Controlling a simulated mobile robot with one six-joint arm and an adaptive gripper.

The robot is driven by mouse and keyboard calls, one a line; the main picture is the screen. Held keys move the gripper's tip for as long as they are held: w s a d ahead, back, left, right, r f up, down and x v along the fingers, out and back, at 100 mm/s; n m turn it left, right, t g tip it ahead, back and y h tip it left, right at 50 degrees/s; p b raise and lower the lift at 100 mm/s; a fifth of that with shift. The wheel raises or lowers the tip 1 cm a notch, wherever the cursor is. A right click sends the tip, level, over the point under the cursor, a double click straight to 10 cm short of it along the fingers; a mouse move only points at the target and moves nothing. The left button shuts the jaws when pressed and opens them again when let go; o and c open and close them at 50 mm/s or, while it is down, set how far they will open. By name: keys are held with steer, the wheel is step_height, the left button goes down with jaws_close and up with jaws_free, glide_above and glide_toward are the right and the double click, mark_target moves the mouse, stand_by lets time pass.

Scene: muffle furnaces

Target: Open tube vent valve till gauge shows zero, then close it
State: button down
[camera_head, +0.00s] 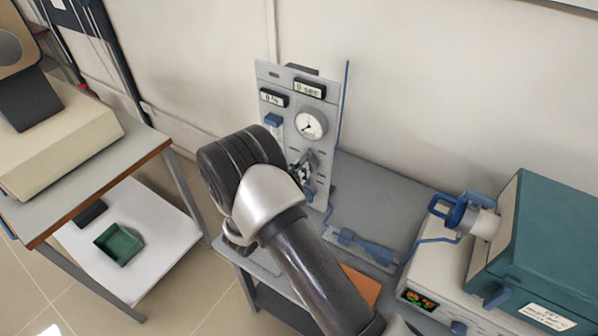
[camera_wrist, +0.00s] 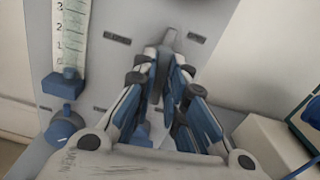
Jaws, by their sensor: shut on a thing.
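An upright grey gas panel (camera_head: 283,82) stands at the back of the bench. It carries a round white gauge (camera_head: 311,123), whose dark needle points toward the lower left; the scale is too small to read. My gripper (camera_head: 303,172) is at the panel's front, below the gauge, partly hidden by my arm. In the wrist view, my gripper's fingers (camera_wrist: 165,72) are close together around a small grey part, which seems to be the vent valve handle (camera_wrist: 168,38). Its upper end shows above the fingertips. The fingers hide the rest, so its turn angle is unclear.
Left of my fingers are a flow tube (camera_wrist: 73,40) and a blue knob (camera_wrist: 64,126). A teal furnace (camera_head: 540,235) with a blue end fitting (camera_head: 460,212) stands at right. Blue tubing (camera_head: 362,245) lies on the bench. A side table (camera_head: 150,150) is at left.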

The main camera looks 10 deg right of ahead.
steer(key=n+p, duration=0.1)
steer(key=n, duration=0.4)
steer(key=n+p, duration=0.1)
steer(key=n, duration=0.5)
steer(key=n+p, duration=0.2)
steer(key=n, duration=0.3)
steer(key=shift+w+a+f+n, duration=0.2)
steer(key=shift+a+f+n, duration=0.05)
steer(key=shift+f+n, duration=0.1)
stand_by(0.4)
steer(key=c, duration=1.6)
jaws_free()
steer(key=v, duration=1.2)
